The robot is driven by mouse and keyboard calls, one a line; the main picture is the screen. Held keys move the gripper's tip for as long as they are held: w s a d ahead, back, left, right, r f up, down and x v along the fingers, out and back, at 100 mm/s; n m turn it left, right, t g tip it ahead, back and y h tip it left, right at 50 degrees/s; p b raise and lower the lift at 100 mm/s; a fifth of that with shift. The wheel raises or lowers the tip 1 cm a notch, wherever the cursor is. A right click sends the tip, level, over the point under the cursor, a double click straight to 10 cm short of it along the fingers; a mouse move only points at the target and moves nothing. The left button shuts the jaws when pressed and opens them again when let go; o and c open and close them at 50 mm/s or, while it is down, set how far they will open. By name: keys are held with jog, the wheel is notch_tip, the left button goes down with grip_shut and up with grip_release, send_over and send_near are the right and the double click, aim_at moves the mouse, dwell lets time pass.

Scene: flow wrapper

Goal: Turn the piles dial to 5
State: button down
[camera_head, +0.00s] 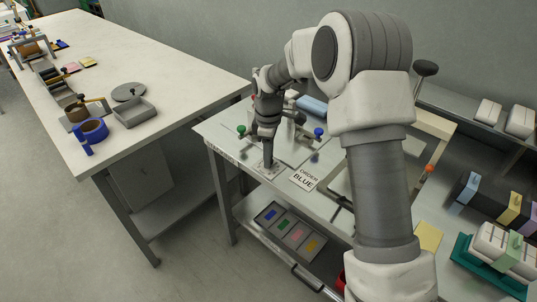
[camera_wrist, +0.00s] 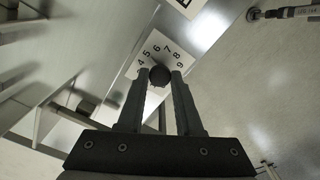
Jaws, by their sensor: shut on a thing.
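The piles dial (camera_wrist: 159,75) is a dark round knob on a white plate (camera_wrist: 152,49) printed with the numbers 4 to 9 in an arc. My gripper (camera_wrist: 160,74) is shut on the knob, one finger on each side of it. Which number the dial points at cannot be told. In the head view my gripper (camera_head: 268,164) points down at the plate (camera_head: 259,171) near the front left of the machine table. The knob is hidden there by the fingers.
A white card reading ORDER BLUE (camera_head: 305,180) lies right of the plate. A green knob (camera_head: 241,130) and a blue knob (camera_head: 319,132) stand farther back. A tray of coloured cards (camera_head: 262,222) is on the shelf below. A long white table (camera_head: 150,60) stands to the left.

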dwell(0.3)
jog(key=c, duration=0.6)
grip_release()
jog(key=shift+r, duration=0.15)
notch_tip(320, 180, up, 17)
jog(key=p, duration=0.3)
jog(key=shift+r, duration=0.1)
